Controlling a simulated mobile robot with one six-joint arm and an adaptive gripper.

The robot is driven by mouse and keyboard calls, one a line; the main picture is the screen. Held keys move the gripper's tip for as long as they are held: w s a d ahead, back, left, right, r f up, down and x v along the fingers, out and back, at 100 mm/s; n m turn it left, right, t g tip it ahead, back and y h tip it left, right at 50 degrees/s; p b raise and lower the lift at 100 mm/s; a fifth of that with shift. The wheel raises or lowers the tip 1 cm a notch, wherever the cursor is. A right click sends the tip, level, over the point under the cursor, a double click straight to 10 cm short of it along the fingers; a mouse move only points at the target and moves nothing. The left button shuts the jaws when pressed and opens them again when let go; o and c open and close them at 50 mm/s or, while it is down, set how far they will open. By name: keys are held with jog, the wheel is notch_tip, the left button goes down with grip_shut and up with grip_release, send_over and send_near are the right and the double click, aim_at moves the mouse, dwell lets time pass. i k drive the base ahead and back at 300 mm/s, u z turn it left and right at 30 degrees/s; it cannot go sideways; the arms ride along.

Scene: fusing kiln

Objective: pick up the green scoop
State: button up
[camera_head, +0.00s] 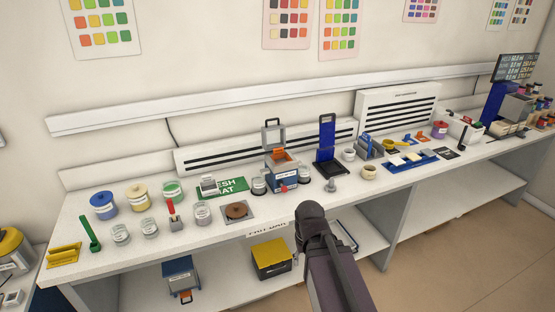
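The green scoop (90,234) is a slim green piece with a long narrow handle. It is at the left end of the long white workbench (83,268), leaning upright to the upper left. It is just right of a yellow rack-like piece (64,255) and left of a small clear jar (121,234). Nothing covers it. A dark part of my arm rises from the bottom centre in front of the bench, far to the right of the scoop. The fingers of my gripper do not show.
A small blue kiln (281,174) with raised lid sits mid-bench. The lower shelf holds a yellow-and-black box (271,259).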

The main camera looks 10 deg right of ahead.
aim_at(95, 246)
jog(key=i, duration=0.95)
jog(key=u, duration=0.3)
jog(key=k, duration=0.95)
jog(key=u, duration=0.3)
